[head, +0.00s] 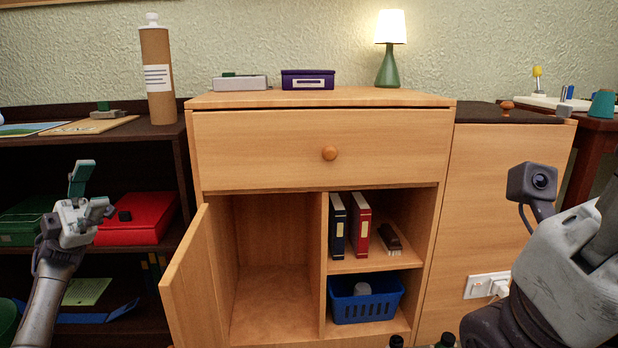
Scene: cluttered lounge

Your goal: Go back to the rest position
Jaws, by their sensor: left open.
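My left gripper (94,192) is at the left, raised in front of the dark shelf. Its fingers are spread apart with nothing between them. A red box (150,218) lies on the shelf behind it. My right arm comes in from the right edge, and its wrist and camera housing show in front of the wooden cabinet's right side. The fingers of my right gripper do not show clearly. The wooden cabinet (250,150) stands ahead, with its drawer shut and its lower left door (195,285) open toward me.
The compartment behind the door looks empty. Binders (358,228) and a blue basket (365,305) are in the right compartments. A lamp (388,60) and a purple box (307,80) stand on top. A cardboard tube (157,75) stands on the dark shelf (75,140).

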